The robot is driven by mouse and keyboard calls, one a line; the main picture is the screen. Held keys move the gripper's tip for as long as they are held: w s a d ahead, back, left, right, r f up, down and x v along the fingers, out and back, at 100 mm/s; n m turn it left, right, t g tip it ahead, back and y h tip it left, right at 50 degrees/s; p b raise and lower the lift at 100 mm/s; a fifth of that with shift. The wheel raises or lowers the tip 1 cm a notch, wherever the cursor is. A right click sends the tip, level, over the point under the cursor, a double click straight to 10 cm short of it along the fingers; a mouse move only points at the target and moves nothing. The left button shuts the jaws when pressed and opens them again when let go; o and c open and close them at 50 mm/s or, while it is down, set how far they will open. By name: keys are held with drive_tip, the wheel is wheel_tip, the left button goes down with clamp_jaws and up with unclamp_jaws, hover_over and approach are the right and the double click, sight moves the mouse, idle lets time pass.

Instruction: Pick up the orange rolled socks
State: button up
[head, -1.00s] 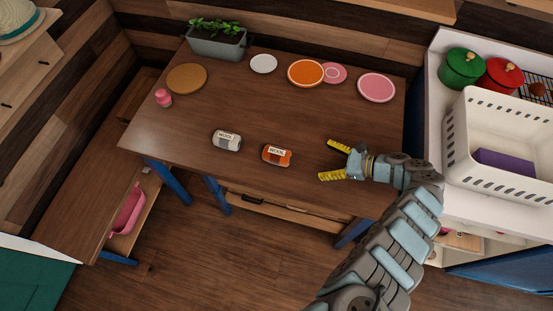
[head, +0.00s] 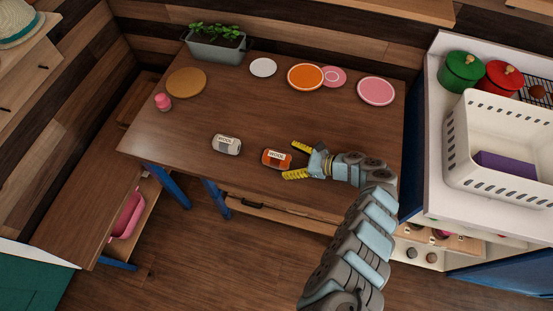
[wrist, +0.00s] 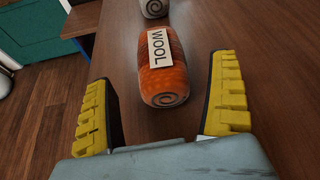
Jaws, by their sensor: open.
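The orange rolled socks (head: 277,159), with a white WOOL label, lie on the brown table. In the wrist view the orange rolled socks (wrist: 161,72) sit just ahead of and between the lines of my fingers. My gripper (head: 299,160) is open, with its yellow fingertips just right of the socks. The wrist view shows my gripper (wrist: 163,105) with its two yellow fingers spread wide and nothing between them. A second, grey rolled pair of socks (head: 226,144) with a WOOL label lies to the left. Its end shows at the top of the wrist view (wrist: 154,8).
Along the table's (head: 185,140) back are a planter (head: 216,48), a brown round mat (head: 187,82), and white, orange (head: 305,77) and pink plates. A pink item (head: 163,102) sits at left. A white basket (head: 458,160) stands on the right counter. The table's middle is clear.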

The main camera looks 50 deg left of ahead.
sight(278, 160)
drive_tip(key=shift+s+a+f, duration=0.1)
drive_tip(key=shift+a+f, duration=0.15)
drive_tip(key=shift+f, duration=0.15)
drive_tip(key=x, duration=0.2)
drive_tip(key=b+x, duration=0.1)
drive_tip(key=x, duration=0.1)
drive_tip(key=shift+a+f, duration=0.1)
drive_tip(key=shift+f, duration=0.25)
drive_tip(key=c, duration=1.3)
